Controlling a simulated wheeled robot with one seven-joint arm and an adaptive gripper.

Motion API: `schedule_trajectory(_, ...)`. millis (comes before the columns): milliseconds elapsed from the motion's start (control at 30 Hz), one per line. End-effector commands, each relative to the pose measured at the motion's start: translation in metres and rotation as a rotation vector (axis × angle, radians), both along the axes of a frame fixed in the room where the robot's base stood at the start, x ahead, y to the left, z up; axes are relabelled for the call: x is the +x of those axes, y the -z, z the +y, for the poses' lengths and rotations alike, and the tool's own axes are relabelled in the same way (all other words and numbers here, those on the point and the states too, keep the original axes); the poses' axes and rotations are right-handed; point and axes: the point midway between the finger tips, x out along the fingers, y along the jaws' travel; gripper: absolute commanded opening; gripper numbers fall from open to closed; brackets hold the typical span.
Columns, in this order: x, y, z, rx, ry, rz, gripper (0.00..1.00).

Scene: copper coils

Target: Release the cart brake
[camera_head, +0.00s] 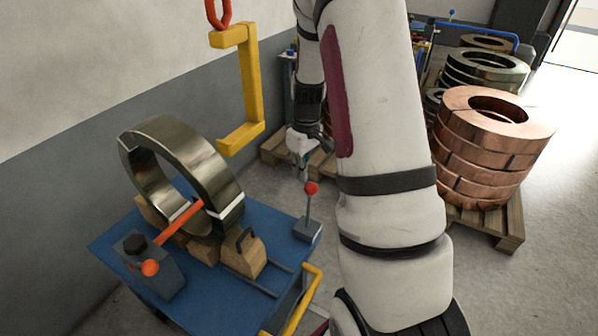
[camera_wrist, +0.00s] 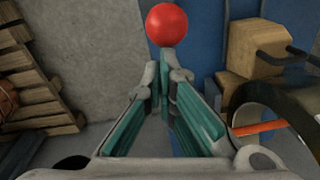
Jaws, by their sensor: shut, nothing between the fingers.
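The blue cart (camera_head: 190,312) stands at the lower left of the head view. A lever with a red ball knob (camera_head: 311,188) rises from a small grey base (camera_head: 307,230) at the cart's right corner. In the wrist view the red knob (camera_wrist: 166,24) is beyond the closed, empty fingertips (camera_wrist: 164,76). Contact cannot be told.
A steel coil (camera_head: 195,165) stands upright on the cart between wooden blocks (camera_head: 243,257). A yellow hook (camera_head: 250,90) hangs above the cart. Copper coils (camera_head: 490,140) are stacked on a pallet at right. A yellow handle (camera_head: 305,300) is at the cart's near side.

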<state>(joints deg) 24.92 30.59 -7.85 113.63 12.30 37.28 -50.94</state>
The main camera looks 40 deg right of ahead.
Motion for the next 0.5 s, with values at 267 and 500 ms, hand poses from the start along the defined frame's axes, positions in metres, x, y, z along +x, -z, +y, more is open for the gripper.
schedule_trajectory(267,-0.019,0.0,-0.008,0.032,0.008,-0.086,0.0)
schedule_trajectory(500,-0.041,0.002,-0.017,0.071,0.01,-0.202,0.0)
